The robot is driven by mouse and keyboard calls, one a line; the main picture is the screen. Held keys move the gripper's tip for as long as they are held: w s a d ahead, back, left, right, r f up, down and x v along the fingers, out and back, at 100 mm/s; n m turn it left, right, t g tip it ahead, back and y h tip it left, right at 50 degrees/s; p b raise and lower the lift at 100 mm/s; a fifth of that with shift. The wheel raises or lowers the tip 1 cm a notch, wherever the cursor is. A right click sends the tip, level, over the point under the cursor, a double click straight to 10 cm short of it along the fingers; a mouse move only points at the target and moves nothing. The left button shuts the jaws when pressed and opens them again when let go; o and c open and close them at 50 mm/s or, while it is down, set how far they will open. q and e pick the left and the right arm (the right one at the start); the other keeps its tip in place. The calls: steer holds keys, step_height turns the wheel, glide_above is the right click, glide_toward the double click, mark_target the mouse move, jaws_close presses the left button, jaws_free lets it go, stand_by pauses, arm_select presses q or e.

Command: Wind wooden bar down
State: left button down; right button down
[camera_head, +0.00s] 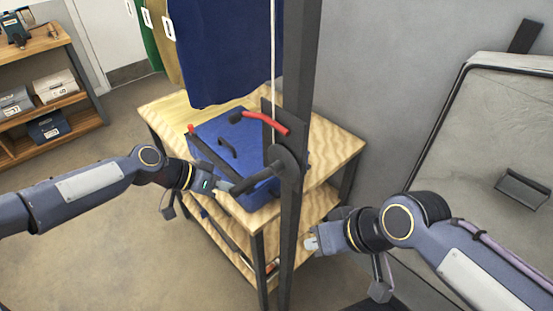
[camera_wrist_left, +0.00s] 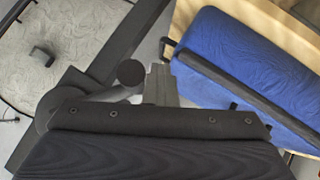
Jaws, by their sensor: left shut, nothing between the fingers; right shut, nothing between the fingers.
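A dark winch with a round hub (camera_head: 287,166) is fixed to a dark upright post (camera_head: 299,70). A dark crank handle (camera_head: 254,181) sticks out from the hub toward the left. My left gripper (camera_head: 224,186) is shut and empty close to the handle's outer end. In the left wrist view its closed fingers (camera_wrist_left: 160,86) are beside the handle's round end (camera_wrist_left: 131,72); I cannot tell whether they touch. My right gripper (camera_head: 312,243) is shut and empty, low and right of the post. I cannot make out a wooden bar; a blue cloth (camera_head: 225,50) hangs at the top.
A blue case (camera_head: 215,130) lies on a wooden-topped table (camera_head: 335,150) behind the post. A light cord (camera_head: 272,55) runs along the post. A large framed case (camera_head: 495,125) stands at right, shelves (camera_head: 45,92) at far left.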

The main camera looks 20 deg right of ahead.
mark_target(236, 197)
arm_select(q)
steer(key=shift+s+d+f+n+g+h+b, duration=0.2)
steer(key=shift+s+f+n+g+h, duration=0.15)
steer(key=shift+g, duration=0.2)
steer(key=shift+s+d+f+n+g+h+b, duration=0.15)
steer(key=shift+s+f+n+g, duration=0.1)
steer(key=shift+s+g, duration=0.25)
steer(key=shift+s+d+f+n+g+h, duration=0.15)
steer(key=shift+s+n+g+h, duration=0.25)
steer(key=shift+g, duration=0.25)
